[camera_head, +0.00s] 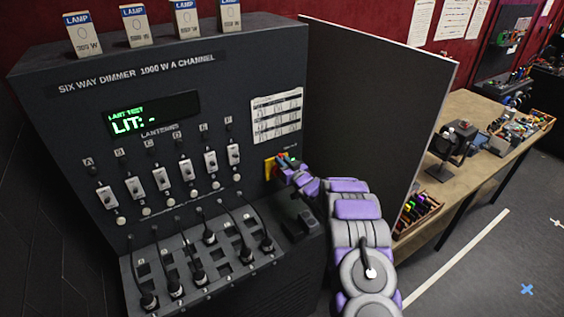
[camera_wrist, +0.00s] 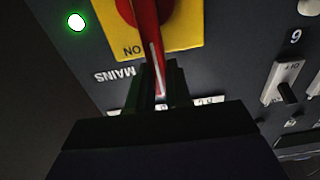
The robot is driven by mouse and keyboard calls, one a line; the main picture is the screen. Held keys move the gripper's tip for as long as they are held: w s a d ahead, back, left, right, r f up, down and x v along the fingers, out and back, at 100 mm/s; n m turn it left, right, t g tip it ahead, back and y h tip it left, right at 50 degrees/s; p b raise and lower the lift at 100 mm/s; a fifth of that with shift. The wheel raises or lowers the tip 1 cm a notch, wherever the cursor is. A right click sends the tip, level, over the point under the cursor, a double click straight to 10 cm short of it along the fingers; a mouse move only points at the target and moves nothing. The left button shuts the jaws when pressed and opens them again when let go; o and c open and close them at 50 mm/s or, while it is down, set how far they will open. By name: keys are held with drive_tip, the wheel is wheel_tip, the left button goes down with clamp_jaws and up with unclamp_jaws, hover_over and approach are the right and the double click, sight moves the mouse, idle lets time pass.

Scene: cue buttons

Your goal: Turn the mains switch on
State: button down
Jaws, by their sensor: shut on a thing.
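The mains switch has a yellow plate (camera_head: 269,168) on the right part of the dark dimmer's front, largely hidden by my gripper in the head view. In the wrist view its red handle (camera_wrist: 146,22) lies over the yellow plate (camera_wrist: 186,22), and its white line points down to the upside-down word ON. The upside-down word MAINS is beside it. My gripper (camera_wrist: 158,82) is shut on the red handle, one finger on each side. In the head view my gripper (camera_head: 285,168) is at the switch. A green lamp (camera_wrist: 76,22) is lit left of the plate.
The dimmer (camera_head: 60,110) has a lit display (camera_head: 155,113) reading "LIT: -", a row of sliders and several plugged cables. Several lamp boxes (camera_head: 138,26) stand on top. A dark panel (camera_head: 370,100) stands close to the right of my arm, before a cluttered workbench (camera_head: 470,120).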

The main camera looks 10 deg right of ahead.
drive_tip(key=shift+s+f, duration=0.1)
drive_tip(key=shift+f, duration=0.25)
drive_tip(key=c, duration=1.1)
unclamp_jaws()
drive_tip(key=shift+c, duration=0.2)
drive_tip(key=shift+o, duration=0.5)
drive_tip(key=shift+d+r, duration=0.1)
drive_tip(key=shift+r, duration=0.1)
drive_tip(key=b+v, duration=0.1)
drive_tip(key=v, duration=1.6)
drive_tip(key=shift+d, duration=0.1)
